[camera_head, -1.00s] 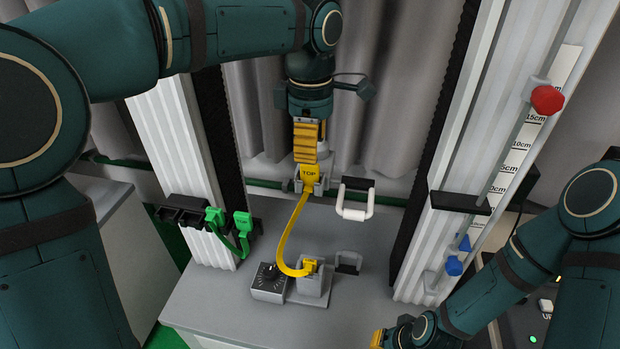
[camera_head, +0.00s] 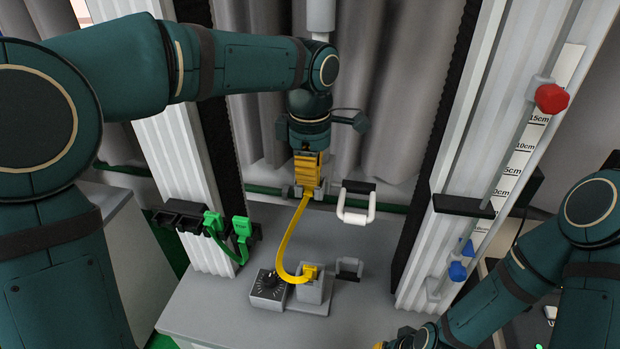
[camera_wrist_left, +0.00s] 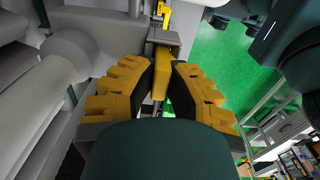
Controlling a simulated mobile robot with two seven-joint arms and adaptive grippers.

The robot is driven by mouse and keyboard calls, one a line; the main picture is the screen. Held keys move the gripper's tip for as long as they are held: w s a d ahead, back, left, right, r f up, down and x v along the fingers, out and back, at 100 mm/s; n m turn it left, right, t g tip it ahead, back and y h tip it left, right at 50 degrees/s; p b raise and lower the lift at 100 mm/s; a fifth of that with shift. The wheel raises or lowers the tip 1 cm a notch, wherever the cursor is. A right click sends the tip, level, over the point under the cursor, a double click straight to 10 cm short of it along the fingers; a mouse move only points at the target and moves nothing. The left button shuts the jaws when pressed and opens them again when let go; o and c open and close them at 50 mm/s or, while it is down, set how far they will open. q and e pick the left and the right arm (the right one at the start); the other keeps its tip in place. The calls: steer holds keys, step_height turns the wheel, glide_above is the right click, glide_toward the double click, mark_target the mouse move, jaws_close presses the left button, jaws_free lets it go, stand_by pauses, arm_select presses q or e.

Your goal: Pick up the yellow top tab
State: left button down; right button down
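The yellow top tab (camera_wrist_left: 162,72) shows in the left wrist view between the two ribbed yellow fingers of my left gripper (camera_wrist_left: 161,68). The fingers are apart, with narrow gaps visible beside the tab. In the head view my left gripper (camera_head: 307,180) points down right over the tab's grey holder and hides most of the tab. A yellow strap (camera_head: 285,241) hangs from there in a curve to the lower yellow tab (camera_head: 310,273) in a grey holder (camera_head: 312,291). My right gripper (camera_head: 380,345) only shows a yellow bit at the bottom edge.
A white handle (camera_head: 356,213) stands just right of my left gripper. Green tabs (camera_head: 228,236) and black holders (camera_head: 180,215) sit on the left. A black dial (camera_head: 268,284) is beside the lower holder. Pale columns (camera_head: 180,150) flank the grey table (camera_head: 215,305).

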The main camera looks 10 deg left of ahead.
arm_select(q)
steer(key=shift+r, duration=0.1)
stand_by(0.3)
step_height(320, 180, up, 10)
steer(key=p, duration=0.2)
steer(key=shift+p, duration=0.3)
steer(key=shift+p, duration=0.35)
stand_by(0.4)
